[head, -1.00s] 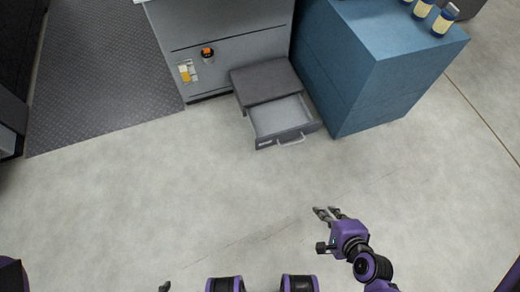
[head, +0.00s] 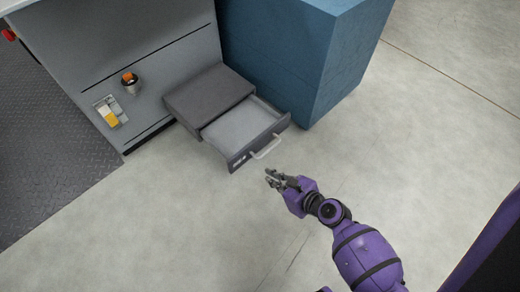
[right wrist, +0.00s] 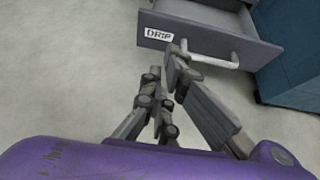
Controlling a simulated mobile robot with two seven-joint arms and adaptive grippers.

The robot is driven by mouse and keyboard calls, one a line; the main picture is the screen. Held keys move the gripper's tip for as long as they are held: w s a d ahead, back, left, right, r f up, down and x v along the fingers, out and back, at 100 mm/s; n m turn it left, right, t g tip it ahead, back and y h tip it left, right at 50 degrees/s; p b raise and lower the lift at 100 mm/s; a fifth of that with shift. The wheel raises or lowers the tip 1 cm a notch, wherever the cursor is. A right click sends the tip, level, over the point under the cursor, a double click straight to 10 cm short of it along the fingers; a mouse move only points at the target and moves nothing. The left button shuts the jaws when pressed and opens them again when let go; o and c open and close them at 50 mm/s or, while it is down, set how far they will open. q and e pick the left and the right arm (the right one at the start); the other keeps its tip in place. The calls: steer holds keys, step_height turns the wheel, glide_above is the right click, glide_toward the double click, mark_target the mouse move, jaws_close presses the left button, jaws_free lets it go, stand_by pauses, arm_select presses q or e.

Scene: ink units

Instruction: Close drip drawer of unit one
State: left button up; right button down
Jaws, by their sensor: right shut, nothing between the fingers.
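The drip drawer (head: 240,128) is a grey drawer pulled out of a low dark housing (head: 208,92) at the foot of the grey ink unit (head: 120,50). It stands open and its inside looks empty. Its front has a pale handle (head: 267,148) and, in the right wrist view, a white "DRIP" label (right wrist: 159,35). My right gripper (head: 270,178) is shut and empty, just in front of the drawer front and below the handle in the head view. In the right wrist view its fingers (right wrist: 165,60) overlap the drawer front near the handle; contact cannot be told. My left gripper is not in view.
A blue cabinet (head: 300,60) stands close to the right of the drawer. The unit's face carries an orange-topped knob (head: 130,80) and a yellow-and-white switch (head: 108,112). Dark ribbed matting (head: 50,160) lies at left. The floor (head: 170,220) in front is clear.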

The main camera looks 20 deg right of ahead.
steer(key=b, duration=0.3)
glide_toward(241, 160)
steer(key=b+x, duration=0.2)
steer(key=x, duration=0.2)
steer(key=shift+w+a+b, duration=0.25)
steer(key=shift+w+b, duration=0.05)
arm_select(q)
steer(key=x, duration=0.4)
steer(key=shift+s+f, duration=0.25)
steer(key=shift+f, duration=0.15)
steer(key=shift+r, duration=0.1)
